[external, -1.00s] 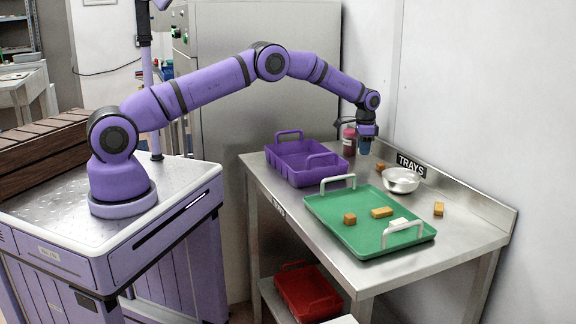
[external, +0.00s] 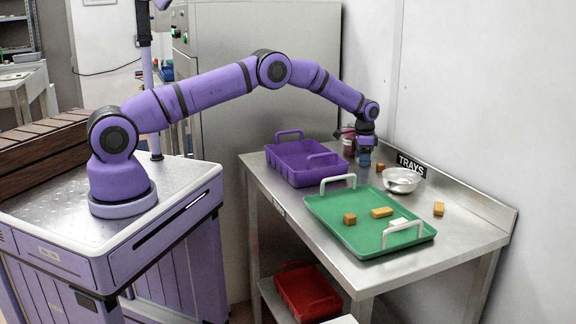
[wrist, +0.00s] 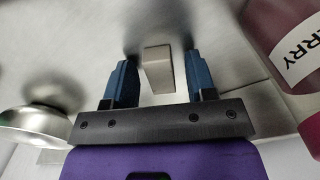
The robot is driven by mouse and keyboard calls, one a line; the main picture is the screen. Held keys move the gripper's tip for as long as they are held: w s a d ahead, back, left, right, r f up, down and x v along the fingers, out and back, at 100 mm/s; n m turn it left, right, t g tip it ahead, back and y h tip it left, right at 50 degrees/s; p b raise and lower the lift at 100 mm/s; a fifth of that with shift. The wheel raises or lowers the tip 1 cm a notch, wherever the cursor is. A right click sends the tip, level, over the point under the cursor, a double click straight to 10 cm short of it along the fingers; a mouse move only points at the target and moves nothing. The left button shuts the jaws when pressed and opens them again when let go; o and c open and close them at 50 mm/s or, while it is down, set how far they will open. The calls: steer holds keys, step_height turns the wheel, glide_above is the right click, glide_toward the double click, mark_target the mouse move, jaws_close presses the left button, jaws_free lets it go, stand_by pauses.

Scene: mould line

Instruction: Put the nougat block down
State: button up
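A pale beige block, which looks like the nougat block (wrist: 158,68), sits between the two blue fingers of my gripper (wrist: 160,85) in the wrist view. A gap shows on each side of it, so the fingers are open around it and not closed on it. It seems to stand on the steel table. In the external view my gripper (external: 364,160) is low over the table's back part, between the purple tray and the metal bowl. The block cannot be made out there.
A dark red bottle (external: 348,142) stands close to my gripper; it also shows in the wrist view (wrist: 285,40). A metal bowl (external: 402,181) is on the other side.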

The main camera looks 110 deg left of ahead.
step_height(320, 180, up, 12)
steer(key=shift+r, duration=0.15)
stand_by(0.5)
